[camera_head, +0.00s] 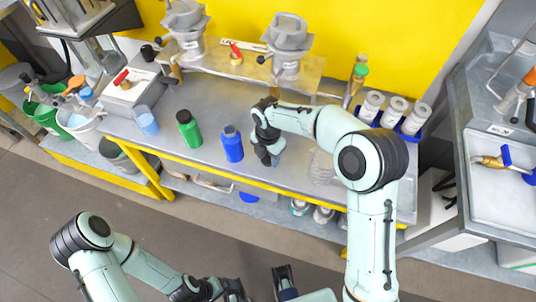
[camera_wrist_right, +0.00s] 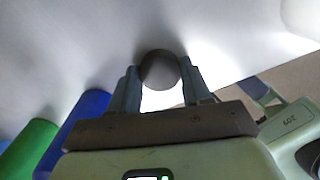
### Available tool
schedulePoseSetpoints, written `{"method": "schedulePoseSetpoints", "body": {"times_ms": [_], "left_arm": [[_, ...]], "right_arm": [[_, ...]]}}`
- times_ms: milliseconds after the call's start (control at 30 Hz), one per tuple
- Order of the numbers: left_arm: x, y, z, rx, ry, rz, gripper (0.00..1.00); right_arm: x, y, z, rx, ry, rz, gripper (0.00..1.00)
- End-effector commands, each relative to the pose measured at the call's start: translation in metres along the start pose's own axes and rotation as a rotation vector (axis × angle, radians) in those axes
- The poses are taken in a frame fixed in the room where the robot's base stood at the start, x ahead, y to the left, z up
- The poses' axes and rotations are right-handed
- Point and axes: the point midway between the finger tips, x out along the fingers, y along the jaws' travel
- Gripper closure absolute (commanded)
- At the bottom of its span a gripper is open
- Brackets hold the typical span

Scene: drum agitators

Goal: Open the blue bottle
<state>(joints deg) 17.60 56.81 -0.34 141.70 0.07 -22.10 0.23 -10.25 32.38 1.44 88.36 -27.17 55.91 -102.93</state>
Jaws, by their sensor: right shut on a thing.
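The blue bottle (camera_head: 232,145) stands upright on the grey workbench. In the right wrist view, the gripper (camera_wrist_right: 161,85) is shut on a round dark grey thing (camera_wrist_right: 161,68), which looks like a cap. The blue bottle (camera_wrist_right: 80,120) shows to the left of the fingers there. My left gripper (camera_head: 283,280) is partly cut off at the bottom of the head view.
A green bottle (camera_head: 189,130) and a pale blue cup (camera_head: 146,120) stand left of the blue bottle. A clear vessel (camera_head: 321,167) stands to the right. White containers (camera_head: 397,110) sit in a blue rack at the back right. Metal drums (camera_head: 287,45) stand on a shelf behind.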

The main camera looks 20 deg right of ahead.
Motion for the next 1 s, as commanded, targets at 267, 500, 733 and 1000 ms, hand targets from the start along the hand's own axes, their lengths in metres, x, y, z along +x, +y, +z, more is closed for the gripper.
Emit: {"method": "schedulePoseSetpoints", "body": {"times_ms": [267,500,733,1000], "left_arm": [[0.000,0.000,0.000,0.000,0.000,0.000,0.03],[-0.001,0.001,0.000,0.000,0.000,0.000,0.03],[-0.006,0.003,-0.001,0.001,0.002,0.001,0.03],[-0.014,0.005,-0.001,0.002,0.005,0.002,0.03]], "right_arm": [[0.001,0.000,0.000,0.000,0.000,-0.001,0.26],[-0.006,0.000,0.000,0.000,0.000,0.001,0.26],[-0.050,0.001,0.001,0.001,-0.002,0.005,0.26],[-0.103,0.001,0.000,0.001,-0.001,0.003,0.26]]}}
